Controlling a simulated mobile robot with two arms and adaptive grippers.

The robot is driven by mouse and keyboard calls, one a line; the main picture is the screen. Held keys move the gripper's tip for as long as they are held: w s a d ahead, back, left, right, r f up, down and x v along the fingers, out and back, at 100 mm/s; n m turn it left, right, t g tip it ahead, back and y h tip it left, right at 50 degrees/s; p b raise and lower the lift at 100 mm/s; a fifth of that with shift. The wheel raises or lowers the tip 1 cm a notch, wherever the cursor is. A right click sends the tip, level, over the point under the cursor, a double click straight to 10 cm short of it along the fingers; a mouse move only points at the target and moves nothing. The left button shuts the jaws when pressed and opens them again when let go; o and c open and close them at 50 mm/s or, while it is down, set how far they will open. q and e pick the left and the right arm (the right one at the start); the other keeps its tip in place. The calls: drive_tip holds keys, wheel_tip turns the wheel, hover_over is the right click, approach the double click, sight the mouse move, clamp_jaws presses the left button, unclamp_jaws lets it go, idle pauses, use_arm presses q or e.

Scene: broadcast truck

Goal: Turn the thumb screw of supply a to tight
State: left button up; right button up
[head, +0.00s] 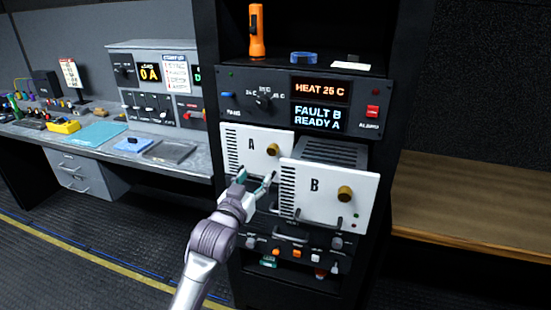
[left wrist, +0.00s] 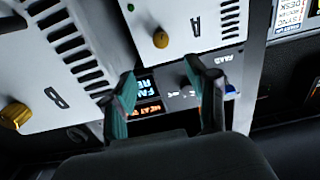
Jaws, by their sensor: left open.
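Supply A (head: 250,165) is a white-fronted module seated in the rack, with a brass thumb screw (head: 272,149) at its right side. In the left wrist view the thumb screw of A (left wrist: 161,39) shows beyond and between the fingers. My left gripper (head: 257,182) is open and empty, in front of the lower part of supply A and below its thumb screw, not touching the screw. Supply B (head: 322,205), to the right, is pulled forward out of the rack and has its own brass thumb screw (head: 344,194). My right gripper is not in view.
A shelf above holds an orange flashlight (head: 257,32) and a blue ring (head: 303,57). Supply B protrudes close to the gripper's right. A desk (head: 180,150) stands left, a wooden bench (head: 470,200) right.

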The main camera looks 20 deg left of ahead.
use_arm(q)
approach(271, 153)
drive_tip(key=w+p, duration=0.1)
drive_tip(key=w, duration=0.3)
drive_tip(key=w+p, duration=0.1)
drive_tip(key=w, duration=0.4)
drive_tip(key=shift+d+r, duration=0.1)
drive_tip(key=shift+d, duration=0.1)
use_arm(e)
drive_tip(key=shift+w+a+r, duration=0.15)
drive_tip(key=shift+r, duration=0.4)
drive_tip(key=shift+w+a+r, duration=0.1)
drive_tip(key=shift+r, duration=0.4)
use_arm(q)
clamp_jaws()
